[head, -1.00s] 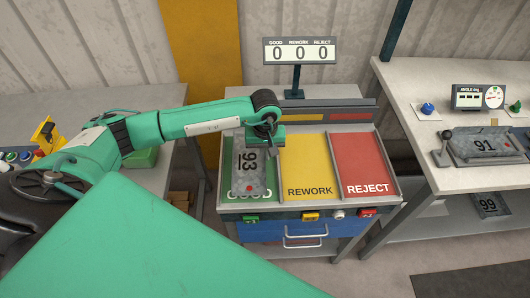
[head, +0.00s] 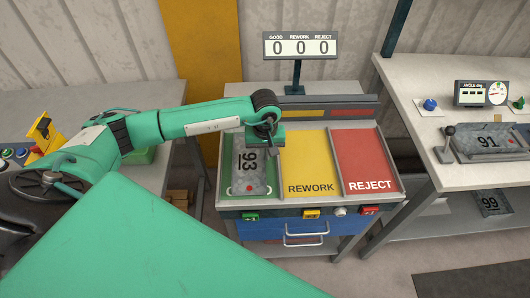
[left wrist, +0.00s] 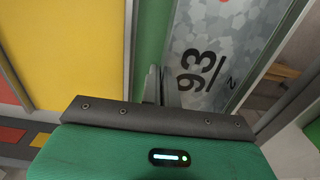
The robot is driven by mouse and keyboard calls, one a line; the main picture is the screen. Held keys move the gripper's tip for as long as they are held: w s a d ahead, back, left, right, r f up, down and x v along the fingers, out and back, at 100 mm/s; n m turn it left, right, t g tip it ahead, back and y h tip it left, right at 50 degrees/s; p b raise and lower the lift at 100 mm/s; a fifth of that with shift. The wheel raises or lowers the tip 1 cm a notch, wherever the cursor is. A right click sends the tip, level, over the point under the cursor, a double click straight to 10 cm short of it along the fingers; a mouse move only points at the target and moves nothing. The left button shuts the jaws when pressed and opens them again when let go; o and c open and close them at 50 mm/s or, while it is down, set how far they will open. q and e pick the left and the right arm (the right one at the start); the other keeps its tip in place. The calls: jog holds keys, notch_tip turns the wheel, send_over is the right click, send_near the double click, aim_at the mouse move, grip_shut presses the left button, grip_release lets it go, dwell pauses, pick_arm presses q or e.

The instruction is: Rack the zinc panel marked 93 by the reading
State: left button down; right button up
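The zinc panel marked 93 (head: 250,172) is grey and mottled, with a red dot near its front end. It is at the green GOOD bay (head: 231,181) and covers most of its lettering. I cannot tell whether it rests flat. My left gripper (head: 268,146) is at the panel's back right corner. In the left wrist view the fingers (left wrist: 162,88) are close together at the corner of panel 93 (left wrist: 215,50). Whether they pinch it is unclear. My right gripper is not in view.
The yellow REWORK bay (head: 307,160) and red REJECT bay (head: 365,158) are empty. The counter sign (head: 300,46) reads 0 0 0. On the right bench, panel 91 (head: 490,143) lies near the angle gauge (head: 482,93). Panel 99 (head: 493,203) is on the shelf below.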

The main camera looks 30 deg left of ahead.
pick_arm(q)
jog(key=shift+f, duration=0.15)
jog(key=c, duration=1.6)
grip_release()
notch_tip(320, 180, up, 14)
jog(key=b, duration=0.3)
jog(key=shift+f, duration=0.1)
